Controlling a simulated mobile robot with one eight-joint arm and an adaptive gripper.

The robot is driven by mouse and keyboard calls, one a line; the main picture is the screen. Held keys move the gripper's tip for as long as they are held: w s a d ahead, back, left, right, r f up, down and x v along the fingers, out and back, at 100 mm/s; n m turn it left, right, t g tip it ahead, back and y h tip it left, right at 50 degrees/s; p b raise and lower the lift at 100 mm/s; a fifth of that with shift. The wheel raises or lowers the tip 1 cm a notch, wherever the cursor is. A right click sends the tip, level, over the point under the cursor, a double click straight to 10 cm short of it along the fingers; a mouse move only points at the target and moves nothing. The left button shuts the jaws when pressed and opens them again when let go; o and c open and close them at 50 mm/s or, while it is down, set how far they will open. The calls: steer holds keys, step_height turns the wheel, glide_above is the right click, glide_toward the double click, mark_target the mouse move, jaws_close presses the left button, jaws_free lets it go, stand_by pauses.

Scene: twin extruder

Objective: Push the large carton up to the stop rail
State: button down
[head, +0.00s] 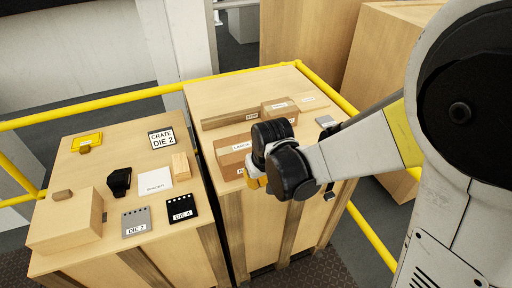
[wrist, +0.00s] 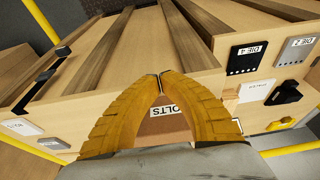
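The large carton (head: 231,158), brown with a "LARGE" label on top, sits on the right-hand wooden crate top in the head view. The stop rail (head: 228,119), a low brown strip, lies behind it, with a gap of bare wood between. My gripper (head: 256,182) is at the carton's front right, partly covering it. In the wrist view my gripper's yellow fingers (wrist: 163,79) meet at the tips, holding nothing. A brown face with a label ending in "OLTS" (wrist: 165,128) shows between the fingers; I cannot tell whether they touch it.
A smaller carton (head: 279,111) stands at the stop rail's right end. A grey plate (head: 325,121) lies at the right edge. The left crate (head: 98,152) bears a box, die plates and signs. Yellow railings (head: 345,103) run behind and right.

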steer(key=shift+w+a+f+b, duration=0.1)
steer(key=shift+w+a+f, duration=0.1)
steer(key=shift+w+f, duration=0.4)
steer(key=shift+w+a+f+b, duration=0.1)
steer(key=shift+w+a+f, duration=0.15)
steer(key=shift+w, duration=0.7)
steer(key=shift+w+a+f+b, duration=0.15)
steer(key=shift+w+f, duration=0.35)
steer(key=shift+w, duration=0.25)
steer(key=w+a, duration=0.1)
steer(key=w, duration=0.4)
steer(key=w+a+b, duration=0.1)
steer(key=w, duration=0.3)
steer(key=w+a, duration=0.2)
steer(key=w, duration=0.3)
steer(key=shift+w+a+b, duration=0.1)
steer(key=shift+w+b, duration=0.2)
steer(key=shift+w, duration=0.05)
steer(key=shift+s, duration=0.1)
